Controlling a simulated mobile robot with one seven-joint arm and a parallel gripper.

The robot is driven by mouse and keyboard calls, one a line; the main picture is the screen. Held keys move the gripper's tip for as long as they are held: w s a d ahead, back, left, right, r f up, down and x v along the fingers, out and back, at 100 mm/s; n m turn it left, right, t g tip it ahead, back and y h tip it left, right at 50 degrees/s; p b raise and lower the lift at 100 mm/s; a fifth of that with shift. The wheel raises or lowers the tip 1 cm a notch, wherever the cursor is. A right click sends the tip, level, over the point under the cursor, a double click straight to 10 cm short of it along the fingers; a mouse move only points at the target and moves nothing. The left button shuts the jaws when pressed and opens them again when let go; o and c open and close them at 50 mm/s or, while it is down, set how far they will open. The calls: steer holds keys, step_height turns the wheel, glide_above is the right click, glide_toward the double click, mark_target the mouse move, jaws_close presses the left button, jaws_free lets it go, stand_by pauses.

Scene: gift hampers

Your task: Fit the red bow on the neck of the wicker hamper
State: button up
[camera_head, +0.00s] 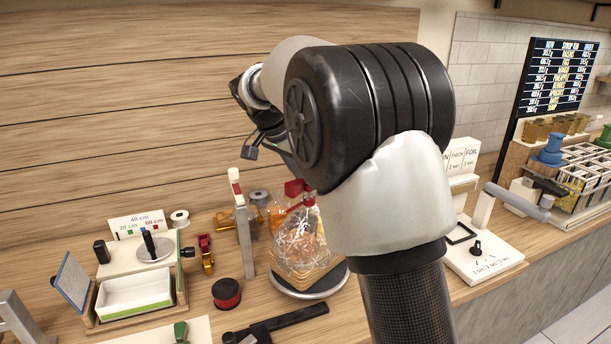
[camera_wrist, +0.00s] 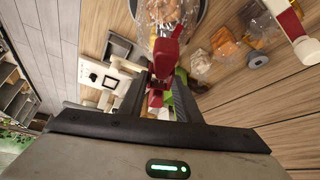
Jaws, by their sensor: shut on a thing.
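The wicker hamper (camera_head: 296,278) stands on a round dark turntable (camera_head: 316,292), wrapped in clear film with white snowflake prints. The red bow (camera_head: 295,188) is at the gathered top of the film, close to the neck. In the wrist view my gripper (camera_wrist: 158,92) is shut on the red bow (camera_wrist: 168,52), which reaches out toward the wrapped hamper (camera_wrist: 160,14). I cannot tell whether the bow grips the neck or only lies against it. In the head view my arm hides the fingertips and part of the hamper's right side.
A grey post with a red-and-white top (camera_head: 236,185) stands close left of the hamper. A dark red spool (camera_head: 226,293) and a white tray (camera_head: 135,294) lie further left. A white sealing device (camera_head: 482,255) stands to the right. Some counter front-left is bare.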

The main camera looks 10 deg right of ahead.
mark_target(306, 206)
steer(key=shift+f+b, duration=2.45)
steer(key=shift+f, duration=0.05)
stand_by(5.5)
